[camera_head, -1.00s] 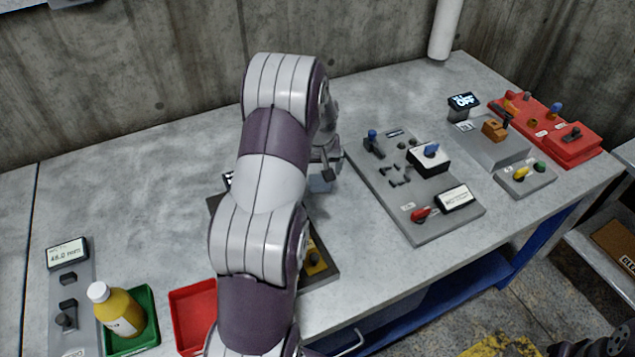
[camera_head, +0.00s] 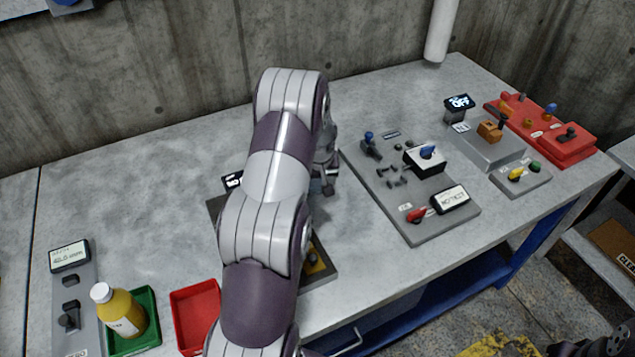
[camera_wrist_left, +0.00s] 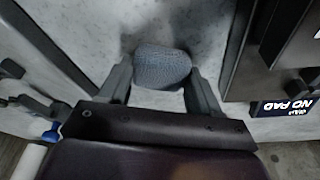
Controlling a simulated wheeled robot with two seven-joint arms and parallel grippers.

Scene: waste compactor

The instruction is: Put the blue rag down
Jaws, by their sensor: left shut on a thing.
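The blue rag (camera_wrist_left: 163,66) is a bunched, blue-grey textured cloth between the two fingers of my left gripper (camera_wrist_left: 158,84) in the left wrist view. The gripper is shut on it. The pale grey tabletop lies beneath it, and I cannot tell whether the rag touches it. In the head view my left gripper (camera_head: 328,182) is over the table, just left of the large grey control panel, mostly hidden by my arm. The rag is almost wholly hidden there.
The grey control panel (camera_head: 400,215) with knobs is right of the gripper. A dark panel (camera_head: 322,280) is partly behind my arm. A red tray (camera_head: 180,320) and a green tray (camera_head: 148,337) with a yellow bottle (camera_head: 122,312) stand front left. The back left tabletop is clear.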

